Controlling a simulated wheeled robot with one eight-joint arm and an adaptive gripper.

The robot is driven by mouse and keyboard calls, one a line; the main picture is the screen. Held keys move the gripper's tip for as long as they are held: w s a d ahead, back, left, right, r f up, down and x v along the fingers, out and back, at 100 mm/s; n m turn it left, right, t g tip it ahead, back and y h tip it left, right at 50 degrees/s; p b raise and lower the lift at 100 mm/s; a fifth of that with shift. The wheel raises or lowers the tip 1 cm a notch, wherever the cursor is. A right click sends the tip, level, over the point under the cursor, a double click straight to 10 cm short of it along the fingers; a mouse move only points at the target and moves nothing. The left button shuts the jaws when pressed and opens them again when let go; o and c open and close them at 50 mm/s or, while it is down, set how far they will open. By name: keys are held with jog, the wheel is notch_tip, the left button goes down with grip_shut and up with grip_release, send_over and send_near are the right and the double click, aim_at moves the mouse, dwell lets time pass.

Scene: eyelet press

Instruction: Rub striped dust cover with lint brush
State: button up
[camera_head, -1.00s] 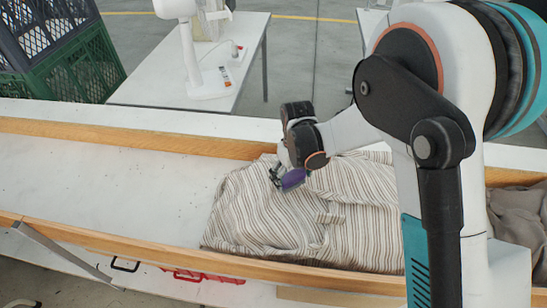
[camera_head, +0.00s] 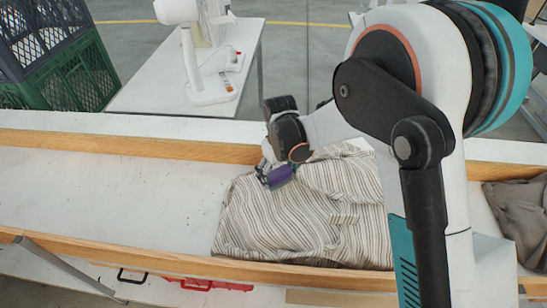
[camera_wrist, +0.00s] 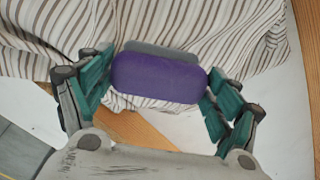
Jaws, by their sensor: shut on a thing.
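The striped dust cover (camera_head: 300,220) lies rumpled in the wood-edged trough, white with brown stripes. It also fills the upper part of the wrist view (camera_wrist: 230,30). My gripper (camera_head: 272,168) is shut on the lint brush (camera_head: 281,176), which has a purple body. In the wrist view the lint brush (camera_wrist: 158,77) sits between the teal fingers of my gripper (camera_wrist: 160,85), with a grey strip along its far side. The brush is over the far left part of the cover. I cannot tell whether it touches the cloth.
A brown cloth (camera_head: 518,215) lies at the right in the trough. Wooden rails (camera_head: 130,146) run along both long sides. The trough's left part (camera_head: 110,195) is bare. Behind stand a white table (camera_head: 150,98) and green crates (camera_head: 72,75). A red handle (camera_head: 205,285) shows below.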

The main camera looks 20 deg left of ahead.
jog(key=r, duration=0.3)
jog(key=shift+s+d+p, duration=0.1)
jog(key=shift+d+p, duration=0.2)
jog(key=shift+p, duration=0.1)
jog(key=shift+a+r, duration=0.15)
jog(key=shift+r, duration=0.2)
jog(key=shift+r+p, duration=1.05)
jog(key=shift+r, duration=0.7)
